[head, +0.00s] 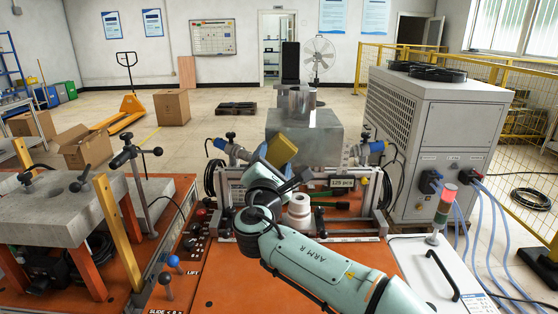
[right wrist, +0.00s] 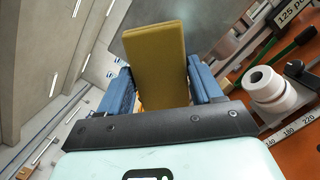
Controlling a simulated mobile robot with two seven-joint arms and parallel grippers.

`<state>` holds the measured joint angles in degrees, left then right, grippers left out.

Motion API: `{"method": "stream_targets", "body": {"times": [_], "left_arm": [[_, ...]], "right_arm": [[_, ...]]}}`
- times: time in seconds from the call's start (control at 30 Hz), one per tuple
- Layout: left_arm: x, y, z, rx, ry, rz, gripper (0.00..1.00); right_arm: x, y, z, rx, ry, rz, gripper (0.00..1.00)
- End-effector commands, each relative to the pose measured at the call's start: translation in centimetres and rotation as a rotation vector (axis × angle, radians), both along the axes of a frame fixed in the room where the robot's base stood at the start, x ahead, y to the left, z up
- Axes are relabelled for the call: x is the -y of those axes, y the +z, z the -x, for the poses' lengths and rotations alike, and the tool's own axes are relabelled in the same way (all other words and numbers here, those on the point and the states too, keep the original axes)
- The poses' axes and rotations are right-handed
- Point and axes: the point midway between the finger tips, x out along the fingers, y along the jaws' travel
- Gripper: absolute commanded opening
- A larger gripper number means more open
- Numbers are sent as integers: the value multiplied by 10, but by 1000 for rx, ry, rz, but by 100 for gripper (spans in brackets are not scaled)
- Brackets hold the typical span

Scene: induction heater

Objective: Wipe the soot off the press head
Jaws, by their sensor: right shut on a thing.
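My right gripper (head: 272,167) is shut on a yellow sponge-like pad (head: 282,149). In the right wrist view the pad (right wrist: 155,55) stands out between the two blue fingers. A grey metal block with a cylinder on top (head: 312,135), which looks like the press head, stands just behind and right of the pad. A grey surface (right wrist: 225,25) shows behind the pad in the right wrist view; I cannot tell whether the pad touches it. I cannot make out soot clearly. My left gripper is out of view.
A white stepped spool-like part (head: 299,211) stands right of my gripper, near a green-handled tool (head: 355,205). Blue-ended fittings (head: 230,147) flank the block. A large cooling unit (head: 435,135) stands at right, and a stone-topped stand (head: 75,205) at left.

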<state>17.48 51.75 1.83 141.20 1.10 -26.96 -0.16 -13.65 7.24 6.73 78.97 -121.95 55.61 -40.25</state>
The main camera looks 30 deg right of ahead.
Motion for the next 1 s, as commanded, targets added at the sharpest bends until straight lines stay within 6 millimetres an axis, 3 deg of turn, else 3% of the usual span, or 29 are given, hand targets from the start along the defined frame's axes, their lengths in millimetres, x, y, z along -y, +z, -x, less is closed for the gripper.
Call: {"method": "stream_targets", "body": {"times": [0.23,0.73,1.0], "left_arm": [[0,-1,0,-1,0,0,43],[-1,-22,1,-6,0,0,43],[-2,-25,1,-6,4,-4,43]], "right_arm": [[-4,-3,0,-5,9,0,41],[-27,-3,42,-2,5,-1,41],[-32,-4,50,-3,3,0,41]]}}
